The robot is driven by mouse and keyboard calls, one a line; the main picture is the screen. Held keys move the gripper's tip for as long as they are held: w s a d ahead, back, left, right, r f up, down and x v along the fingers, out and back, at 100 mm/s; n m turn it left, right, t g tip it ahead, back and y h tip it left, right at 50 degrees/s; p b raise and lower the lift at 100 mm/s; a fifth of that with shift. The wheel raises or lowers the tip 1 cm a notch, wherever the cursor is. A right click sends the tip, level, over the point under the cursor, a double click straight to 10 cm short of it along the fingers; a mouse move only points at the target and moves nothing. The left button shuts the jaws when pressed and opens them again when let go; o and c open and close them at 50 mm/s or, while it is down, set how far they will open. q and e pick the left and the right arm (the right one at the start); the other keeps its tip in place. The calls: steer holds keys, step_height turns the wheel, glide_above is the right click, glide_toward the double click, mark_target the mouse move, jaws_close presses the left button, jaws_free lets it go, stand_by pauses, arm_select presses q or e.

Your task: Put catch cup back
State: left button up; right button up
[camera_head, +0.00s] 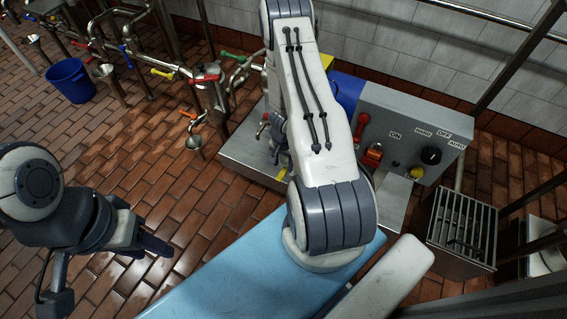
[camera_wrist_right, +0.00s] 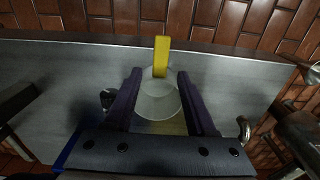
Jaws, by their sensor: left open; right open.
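The catch cup (camera_wrist_right: 158,102) looks like a pale, translucent round cup, seen from above in the right wrist view. It is over the grey metal bench top (camera_wrist_right: 60,75), with a yellow strip (camera_wrist_right: 161,57) at its far side; I cannot tell whether the strip belongs to the cup. My right gripper (camera_wrist_right: 158,74) is open, with its dark fingers on either side of the cup and gaps visible. In the head view my right arm hides the cup and right gripper. My left gripper (camera_head: 153,243) is open over the brick floor at left, away from the bench.
A grey control box (camera_head: 410,130) with a black knob and red switch stands right of my right arm. Pipes with coloured valve handles (camera_head: 205,78) run behind. A small metal funnel (camera_head: 196,143) hangs left of the bench. A blue bucket (camera_head: 70,82) stands far left.

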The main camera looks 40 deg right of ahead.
step_height(320, 180, up, 7)
steer(key=p, duration=0.5)
steer(key=shift+p, duration=0.35)
steer(key=w+a+r+n+t+y, duration=0.1)
steer(key=w+a+r+n, duration=0.3)
steer(key=w+a+r, duration=0.5)
steer(key=s+a+r+n+y, duration=0.25)
steer(key=a+r+n, duration=0.25)
steer(key=a+r, duration=0.75)
steer(key=s+a+r+n, duration=0.4)
steer(key=s+a+r, duration=0.25)
steer(key=a, duration=0.25)
steer(key=s+r+n+h, duration=0.1)
steer(key=s+r+n, duration=0.3)
steer(key=s, duration=0.4)
steer(key=s+a+r+n+g+h, duration=0.1)
steer(key=s+r+n, duration=0.3)
steer(key=s, duration=0.5)
steer(key=shift+r, duration=0.2)
